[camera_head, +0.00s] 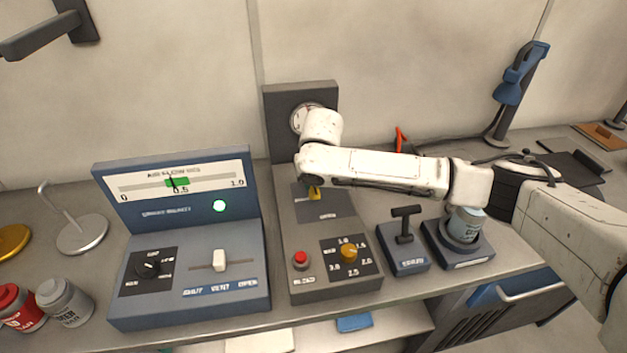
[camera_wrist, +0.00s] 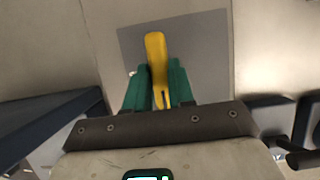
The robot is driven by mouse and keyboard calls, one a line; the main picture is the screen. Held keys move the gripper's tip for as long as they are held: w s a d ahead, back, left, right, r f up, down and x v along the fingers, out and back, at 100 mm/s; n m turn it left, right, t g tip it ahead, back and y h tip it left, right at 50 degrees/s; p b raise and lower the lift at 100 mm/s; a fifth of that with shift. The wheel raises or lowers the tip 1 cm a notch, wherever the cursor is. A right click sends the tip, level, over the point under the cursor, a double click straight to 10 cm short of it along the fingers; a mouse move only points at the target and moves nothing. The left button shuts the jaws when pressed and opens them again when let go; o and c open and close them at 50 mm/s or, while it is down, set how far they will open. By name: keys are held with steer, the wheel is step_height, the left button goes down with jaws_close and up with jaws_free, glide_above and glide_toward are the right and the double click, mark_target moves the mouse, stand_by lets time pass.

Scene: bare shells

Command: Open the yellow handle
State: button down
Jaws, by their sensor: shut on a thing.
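The yellow handle (camera_wrist: 156,48) stands between the green fingers of my gripper (camera_wrist: 157,88) in the wrist view. The fingers are shut on its lower part, and its rounded end sticks out beyond them. In the head view a small piece of the yellow handle (camera_head: 314,194) shows just below my white arm, on the grey control unit (camera_head: 290,230). My arm hides the rest of the handle, and the gripper fingers cannot be made out there.
A blue panel with a meter (camera_head: 175,185) stands left of the grey unit. The unit has a red button (camera_head: 300,258) and a yellow knob (camera_head: 349,252). A black T-handle (camera_head: 405,222) and a grey-blue can (camera_head: 465,225) are close on the right.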

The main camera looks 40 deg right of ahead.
stand_by(0.5)
steer(key=c, duration=1)
jaws_free()
steer(key=shift+o, duration=0.2)
steer(key=b+v, duration=0.1)
steer(key=v, duration=0.9)
steer(key=shift+r, duration=0.4)
steer(key=shift+s, duration=0.15)
steer(key=shift+f, duration=0.1)
